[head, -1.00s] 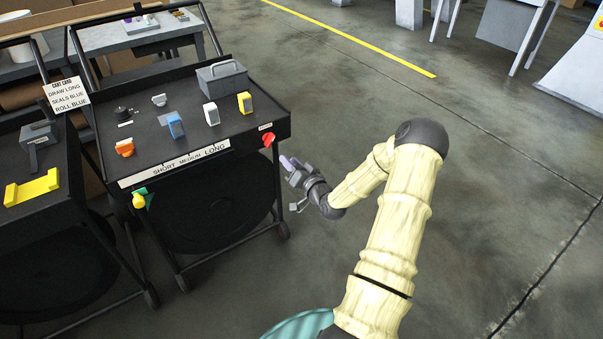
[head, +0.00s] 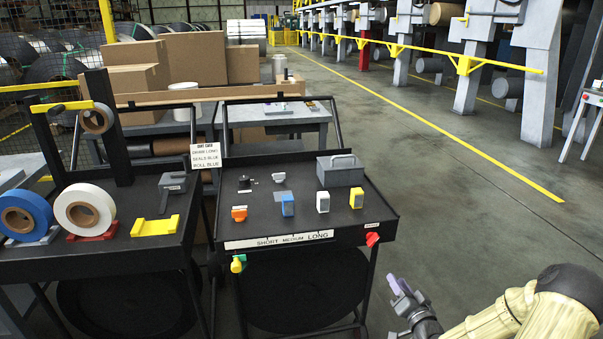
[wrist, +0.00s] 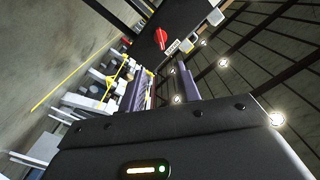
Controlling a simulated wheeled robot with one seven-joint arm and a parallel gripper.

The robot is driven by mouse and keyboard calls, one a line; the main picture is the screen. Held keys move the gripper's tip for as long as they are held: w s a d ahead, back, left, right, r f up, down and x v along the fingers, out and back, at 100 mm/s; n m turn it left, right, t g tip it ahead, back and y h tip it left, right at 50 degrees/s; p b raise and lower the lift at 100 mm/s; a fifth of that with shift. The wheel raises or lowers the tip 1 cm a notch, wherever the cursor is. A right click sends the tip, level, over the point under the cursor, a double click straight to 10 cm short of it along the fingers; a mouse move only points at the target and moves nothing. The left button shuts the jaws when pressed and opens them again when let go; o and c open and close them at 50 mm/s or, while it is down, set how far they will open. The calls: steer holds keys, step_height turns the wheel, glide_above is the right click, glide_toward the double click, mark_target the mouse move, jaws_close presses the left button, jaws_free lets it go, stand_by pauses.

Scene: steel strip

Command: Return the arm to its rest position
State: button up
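My gripper (head: 397,286) is in the lower right of the head view, in front of and to the right of the cart. It is clear of the cart and touches nothing that I can see. In the wrist view its two purple-padded fingers (wrist: 162,88) stand apart with background showing between them, so it is open and empty. My pale arm (head: 530,315) folds in from the lower right corner, and much of it is out of frame.
The black cart (head: 385,212) carries orange, blue, white and yellow blocks, a grey toolbox (head: 340,172) and a red knob (head: 372,239). A second cart at left holds a blue roll (head: 22,214) and a white roll (head: 80,207).

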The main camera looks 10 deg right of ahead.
steer(key=s+a+n+g, duration=0.2)
steer(key=a+n+g, duration=0.4)
steer(key=a+g, duration=0.4)
steer(key=s+a+r+g, duration=0.3)
steer(key=s+a+r, duration=0.25)
steer(key=s, duration=0.35)
steer(key=s+a+r+g, duration=0.2)
steer(key=s+a+r, duration=0.3)
steer(key=s, duration=0.4)
step_height(320, 180, up, 21)
steer(key=a+p, duration=0.1)
steer(key=p, duration=2.1)
steer(key=shift+w+n+h+p, duration=0.15)
steer(key=shift+n+h+p, duration=0.15)
steer(key=shift+p, duration=0.05)
